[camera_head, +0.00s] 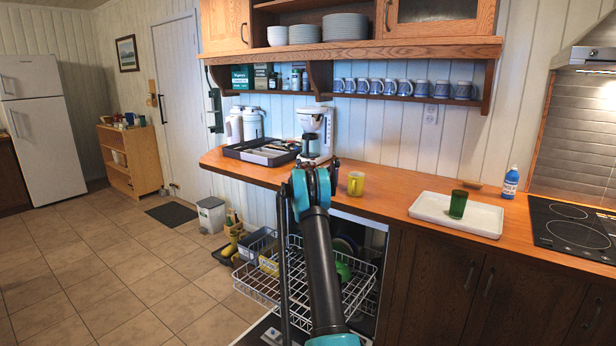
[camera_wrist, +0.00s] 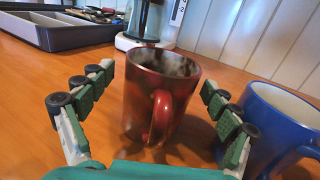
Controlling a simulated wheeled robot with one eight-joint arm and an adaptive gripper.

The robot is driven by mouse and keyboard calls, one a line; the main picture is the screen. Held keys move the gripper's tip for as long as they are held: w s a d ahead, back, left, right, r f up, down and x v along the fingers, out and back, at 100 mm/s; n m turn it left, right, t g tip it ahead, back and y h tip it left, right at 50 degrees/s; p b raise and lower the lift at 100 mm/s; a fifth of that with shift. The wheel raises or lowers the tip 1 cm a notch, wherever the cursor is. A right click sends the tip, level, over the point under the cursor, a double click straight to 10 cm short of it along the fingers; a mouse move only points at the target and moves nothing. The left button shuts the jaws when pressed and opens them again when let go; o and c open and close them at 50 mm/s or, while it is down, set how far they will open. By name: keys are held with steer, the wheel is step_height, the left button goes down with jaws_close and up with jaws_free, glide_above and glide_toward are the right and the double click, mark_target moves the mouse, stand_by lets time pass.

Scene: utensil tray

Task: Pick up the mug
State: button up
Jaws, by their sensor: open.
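In the wrist view, a dark red mug (camera_wrist: 158,90) stands upright on the wooden counter between my gripper's fingers, its handle facing me. My gripper (camera_wrist: 157,80) is open, one finger on each side of the mug, with a gap visible on the left. A blue mug (camera_wrist: 278,125) stands close by on the right, partly behind the right finger. In the head view, my arm hides the red mug, and a yellow mug (camera_head: 356,183) shows just right of the arm's end. No blue mug shows there on the counter.
A grey utensil tray (camera_head: 262,152) and white coffee maker (camera_head: 316,133) stand behind. A white tray (camera_head: 430,209) holding a green cup (camera_head: 458,204) lies to the right. Several mugs line the shelf (camera_head: 400,98) above. An open dishwasher rack (camera_head: 262,290) sits below the counter.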

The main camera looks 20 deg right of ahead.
steer(key=shift+w+d, duration=0.15)
steer(key=shift+w, duration=0.05)
steer(key=shift+c, duration=0.4)
steer(key=c, duration=1.4)
steer(key=shift+r, duration=0.15)
